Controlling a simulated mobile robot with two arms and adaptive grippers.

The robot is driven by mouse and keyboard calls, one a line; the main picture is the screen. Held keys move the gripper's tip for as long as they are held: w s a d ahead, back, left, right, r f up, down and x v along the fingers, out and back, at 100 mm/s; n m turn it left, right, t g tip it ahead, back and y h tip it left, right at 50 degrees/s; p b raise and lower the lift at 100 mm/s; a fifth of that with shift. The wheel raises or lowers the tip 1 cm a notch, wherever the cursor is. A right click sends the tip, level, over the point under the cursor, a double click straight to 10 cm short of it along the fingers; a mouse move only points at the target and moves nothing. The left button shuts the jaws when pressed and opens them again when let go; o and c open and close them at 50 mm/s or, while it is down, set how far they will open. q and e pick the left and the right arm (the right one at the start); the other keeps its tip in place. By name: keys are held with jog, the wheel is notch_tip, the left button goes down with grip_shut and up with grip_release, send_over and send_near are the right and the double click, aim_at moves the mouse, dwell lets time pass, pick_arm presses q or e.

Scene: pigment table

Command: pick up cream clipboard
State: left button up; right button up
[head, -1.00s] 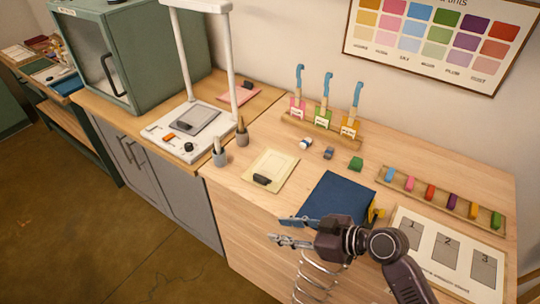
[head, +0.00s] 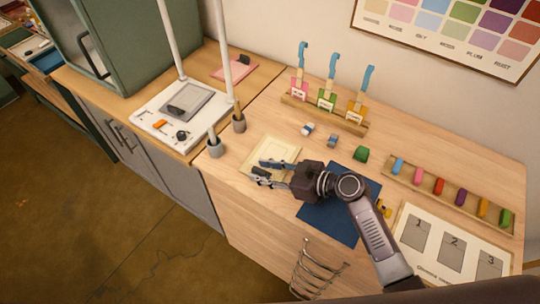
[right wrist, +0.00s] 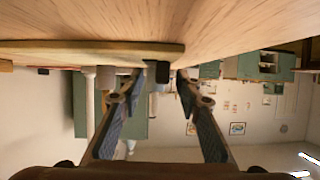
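The cream clipboard (head: 276,148) lies flat on the wooden table, left of the dark blue sheet. My right gripper (head: 263,172) is low over the clipboard's near end and covers part of it in the head view. In the right wrist view the cream board edge (right wrist: 60,48) runs across, with its black clip (right wrist: 157,76) between the two finger tips. The fingers of the right gripper (right wrist: 158,82) are open, with gaps visible beside the clip. My left gripper is not in view.
A dark blue sheet (head: 338,219) lies under my right arm. Grey cups (head: 215,148) stand left of the clipboard.

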jog(key=shift+w+a+f, duration=0.2)
jog(key=shift+a, duration=0.45)
jog(key=shift+d, duration=0.1)
grip_shut()
jog(key=shift+w+r, duration=0.1)
jog(key=shift+r, duration=0.05)
